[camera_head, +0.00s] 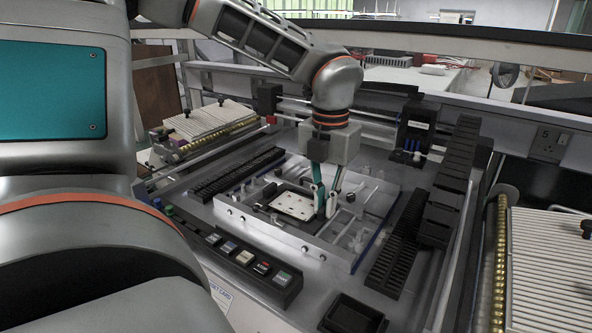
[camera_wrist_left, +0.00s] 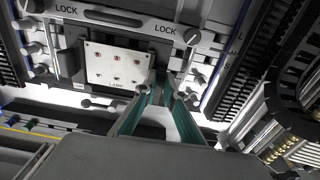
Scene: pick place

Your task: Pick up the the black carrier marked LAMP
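The black carrier (camera_head: 264,207) lies in the fixture in the middle of the bench, with a pale plate (camera_head: 293,205) on it. In the left wrist view the pale plate (camera_wrist_left: 117,65) has several red marks, and the small label LAMP (camera_wrist_left: 117,86) shows at its lower edge. My left gripper (camera_head: 326,206) points down beside the plate's right end. In the wrist view its teal fingers (camera_wrist_left: 165,92) stand a little apart at the carrier's lower right; whether they touch it I cannot tell. My right gripper is not in view.
Black slotted racks (camera_head: 238,172) stand to the left and at the right (camera_head: 400,245). A row of buttons (camera_head: 243,257) and an empty black bin (camera_head: 352,315) lie in front.

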